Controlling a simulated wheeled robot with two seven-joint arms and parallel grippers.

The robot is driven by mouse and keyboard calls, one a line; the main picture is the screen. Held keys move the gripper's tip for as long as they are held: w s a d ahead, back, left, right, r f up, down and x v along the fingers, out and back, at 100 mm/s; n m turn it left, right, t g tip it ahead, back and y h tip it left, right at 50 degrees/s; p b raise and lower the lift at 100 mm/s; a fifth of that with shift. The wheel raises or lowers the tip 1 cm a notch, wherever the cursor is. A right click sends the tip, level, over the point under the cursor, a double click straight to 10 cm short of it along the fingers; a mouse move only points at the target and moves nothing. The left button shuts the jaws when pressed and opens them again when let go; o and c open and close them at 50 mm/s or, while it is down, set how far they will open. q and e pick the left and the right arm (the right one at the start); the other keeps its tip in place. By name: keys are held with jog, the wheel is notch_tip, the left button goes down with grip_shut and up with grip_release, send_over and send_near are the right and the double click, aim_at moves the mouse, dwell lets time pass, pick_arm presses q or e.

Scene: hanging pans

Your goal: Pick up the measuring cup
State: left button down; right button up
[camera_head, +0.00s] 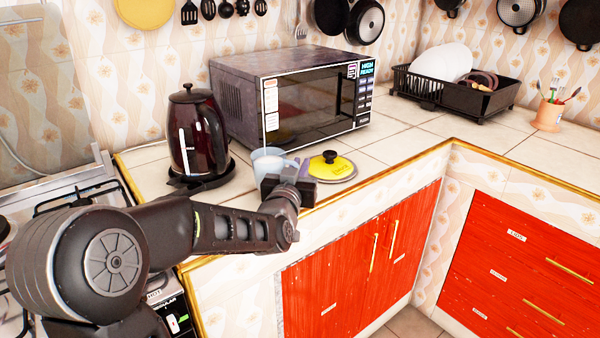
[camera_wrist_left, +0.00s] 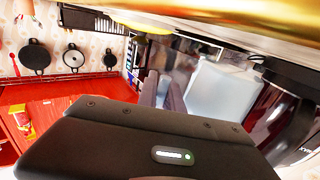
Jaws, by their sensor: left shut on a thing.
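The measuring cup (camera_head: 270,168) is pale and bluish-white and stands at the counter's front edge, right of the dark red kettle. My left gripper (camera_head: 285,177) is at the cup's right side, shut on it; the gripper hides part of the cup. In the left wrist view the cup (camera_wrist_left: 222,92) looks pale and translucent beside my gripper's fingers (camera_wrist_left: 164,92). The exact contact is hard to make out. I cannot tell whether the cup rests on the counter or is slightly lifted. My right gripper is out of view.
A kettle (camera_head: 198,138) stands left of the cup. A yellow lid with a black knob (camera_head: 331,165) lies close to the right. The microwave (camera_head: 300,98) is behind. A dish rack (camera_head: 455,92) stands farther right. The stove (camera_head: 75,190) is at the left.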

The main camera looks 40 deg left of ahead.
pick_arm(q)
notch_tip(320, 180, up, 7)
jog(key=p, duration=0.1)
dwell(0.6)
jog(key=shift+r, duration=0.2)
dwell(0.6)
